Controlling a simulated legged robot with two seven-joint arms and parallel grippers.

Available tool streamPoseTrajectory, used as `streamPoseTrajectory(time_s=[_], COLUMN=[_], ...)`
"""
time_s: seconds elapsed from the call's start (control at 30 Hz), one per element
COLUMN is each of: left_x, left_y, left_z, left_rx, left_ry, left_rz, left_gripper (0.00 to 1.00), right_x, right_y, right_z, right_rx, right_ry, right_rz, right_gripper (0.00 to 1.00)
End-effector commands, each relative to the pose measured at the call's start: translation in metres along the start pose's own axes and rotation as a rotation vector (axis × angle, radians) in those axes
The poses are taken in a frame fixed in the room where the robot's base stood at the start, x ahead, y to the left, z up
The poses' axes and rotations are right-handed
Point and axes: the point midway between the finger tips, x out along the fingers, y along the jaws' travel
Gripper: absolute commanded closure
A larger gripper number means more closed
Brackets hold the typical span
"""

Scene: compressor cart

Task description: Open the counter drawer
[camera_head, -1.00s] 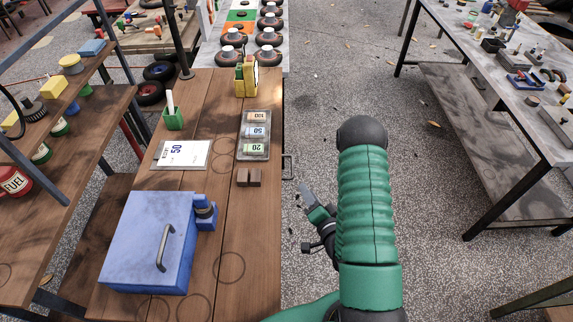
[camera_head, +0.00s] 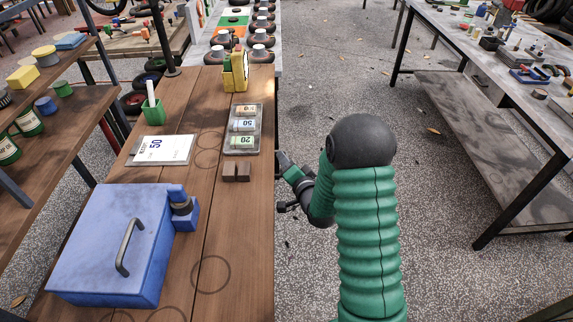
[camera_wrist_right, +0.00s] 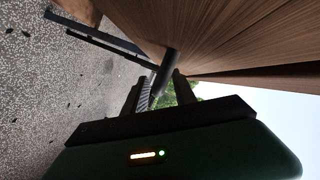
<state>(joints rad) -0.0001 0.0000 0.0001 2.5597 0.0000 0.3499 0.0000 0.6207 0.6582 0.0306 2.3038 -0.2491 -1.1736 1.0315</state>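The wooden counter (camera_head: 235,215) runs along the left-centre of the head view. Its drawer front is hidden there, as it faces right and down. In the right wrist view a dark bar handle (camera_wrist_right: 166,70) stands out from the wooden front (camera_wrist_right: 235,35). My right gripper (camera_head: 283,168) is at the counter's right edge in the head view. In the wrist view its two fingers (camera_wrist_right: 158,92) are apart, with the bar end between or just ahead of them. I cannot tell whether they touch it. My left gripper is not in view.
A metal table (camera_head: 500,60) stands at the right. The gravel floor between is clear.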

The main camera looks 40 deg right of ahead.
Motion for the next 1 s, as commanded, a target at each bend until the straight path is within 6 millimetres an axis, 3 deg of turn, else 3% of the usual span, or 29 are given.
streamPoseTrajectory(time_s=[0.17, 0.43, 1.0], left_x=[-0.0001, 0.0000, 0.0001], left_y=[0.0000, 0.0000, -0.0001], left_z=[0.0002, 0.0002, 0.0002], left_rx=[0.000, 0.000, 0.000], left_ry=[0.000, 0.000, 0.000], left_rz=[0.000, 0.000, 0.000], left_gripper=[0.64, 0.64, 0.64], right_x=[0.0001, 0.0000, -0.0001], right_y=[-0.0003, 0.0003, 0.0012], right_z=[0.0004, 0.0002, 0.0004], right_rx=[0.000, 0.000, 0.000], right_ry=[0.000, 0.000, 0.000], right_rz=[0.000, 0.000, 0.002], right_gripper=[0.67, 1.00, 1.00])
